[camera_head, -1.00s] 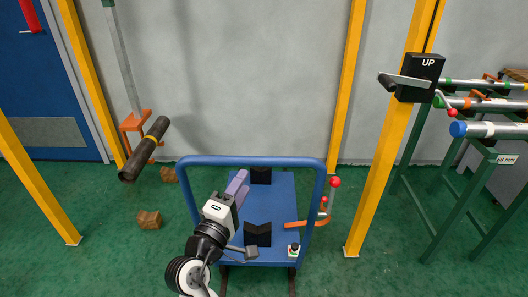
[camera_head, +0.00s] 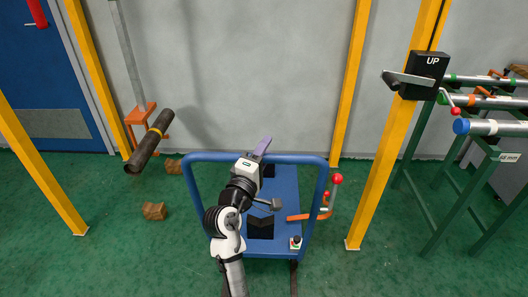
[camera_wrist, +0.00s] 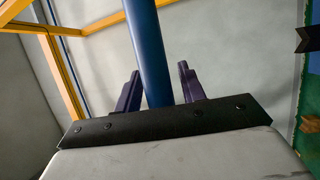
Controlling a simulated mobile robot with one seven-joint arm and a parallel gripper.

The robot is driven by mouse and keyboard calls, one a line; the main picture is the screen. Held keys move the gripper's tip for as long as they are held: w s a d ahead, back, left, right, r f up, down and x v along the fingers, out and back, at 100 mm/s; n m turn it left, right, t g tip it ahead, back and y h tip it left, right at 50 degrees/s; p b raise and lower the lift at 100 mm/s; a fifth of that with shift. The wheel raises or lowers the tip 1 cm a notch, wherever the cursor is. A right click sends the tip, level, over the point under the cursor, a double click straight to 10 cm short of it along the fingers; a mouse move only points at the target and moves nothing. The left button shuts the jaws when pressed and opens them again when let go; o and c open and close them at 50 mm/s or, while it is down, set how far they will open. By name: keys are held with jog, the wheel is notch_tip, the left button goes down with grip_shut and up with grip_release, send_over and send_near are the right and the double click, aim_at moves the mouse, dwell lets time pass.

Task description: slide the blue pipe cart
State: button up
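The blue pipe cart (camera_head: 286,188) stands on the green floor in the middle of the head view, with a tubular blue handle (camera_head: 210,156) around it. My gripper (camera_head: 263,146) is at the top bar of the handle, near its middle. In the wrist view my two purple fingers (camera_wrist: 159,72) are apart, with the blue handle bar (camera_wrist: 148,40) running in the gap between them. I see no firm grip on it. Black V-shaped blocks (camera_head: 262,226) sit on the cart deck, partly hidden by my arm.
An orange lever with a red knob (camera_head: 336,179) and a button box (camera_head: 296,243) are at the cart's right side. Yellow posts (camera_head: 385,165) stand nearby. A dark pipe (camera_head: 148,142) is at left, wooden blocks (camera_head: 154,211) on the floor. A green pipe rack (camera_head: 470,205) is at right.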

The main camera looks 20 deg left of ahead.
grip_shut()
